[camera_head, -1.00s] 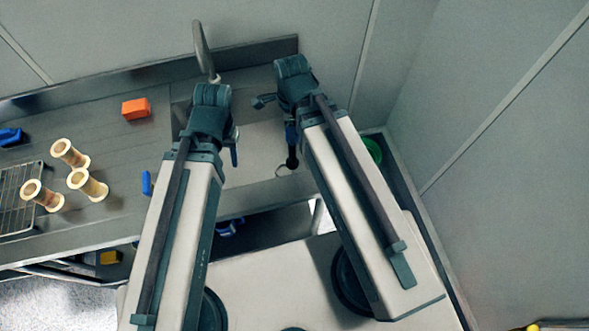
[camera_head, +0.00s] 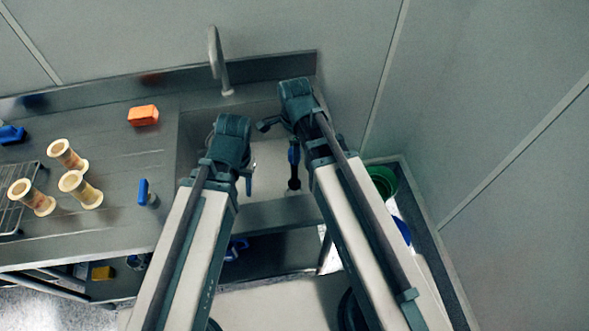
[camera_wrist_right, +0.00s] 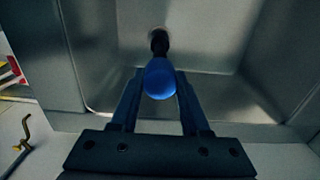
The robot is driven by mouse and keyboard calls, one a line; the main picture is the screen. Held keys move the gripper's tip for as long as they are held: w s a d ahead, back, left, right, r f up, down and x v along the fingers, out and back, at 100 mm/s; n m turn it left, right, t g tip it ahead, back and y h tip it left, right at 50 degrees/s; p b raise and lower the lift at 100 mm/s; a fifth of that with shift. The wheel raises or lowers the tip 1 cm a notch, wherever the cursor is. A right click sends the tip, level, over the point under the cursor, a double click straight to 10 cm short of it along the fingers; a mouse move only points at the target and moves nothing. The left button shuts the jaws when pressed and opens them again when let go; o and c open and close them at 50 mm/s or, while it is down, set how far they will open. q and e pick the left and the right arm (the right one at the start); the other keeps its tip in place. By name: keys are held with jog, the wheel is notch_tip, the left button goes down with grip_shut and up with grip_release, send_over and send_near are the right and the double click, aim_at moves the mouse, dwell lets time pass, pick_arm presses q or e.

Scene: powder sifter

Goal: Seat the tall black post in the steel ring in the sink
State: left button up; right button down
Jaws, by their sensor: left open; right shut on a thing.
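The tall black post (camera_head: 294,178) has a blue top and hangs upright over or in the sink (camera_head: 270,165). My right gripper (camera_head: 292,151) is shut on its blue top. In the right wrist view, the blue knob (camera_wrist_right: 160,78) sits between the two fingers, with the black shaft (camera_wrist_right: 159,42) extending beyond it. The steel ring cannot be made out now; whether the post's lower end is inside it cannot be told. My left gripper (camera_head: 248,178) is open, left of the post at the sink, and apart from it.
The faucet (camera_head: 215,60) rises behind the sink. On the counter to the left are an orange block (camera_head: 142,115), several cream spools (camera_head: 80,189) and a small blue-handled item (camera_head: 145,191). A green bin (camera_head: 383,180) stands right of my right arm.

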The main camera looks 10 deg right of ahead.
aim_at(294, 170)
jog(key=shift+f+b, duration=2)
jog(key=shift+f, duration=0.55)
jog(key=shift+f, duration=0.25)
jog(key=shift+c, duration=1.9)
grip_release()
jog(key=shift+r, duration=0.15)
jog(key=shift+r, duration=0.15)
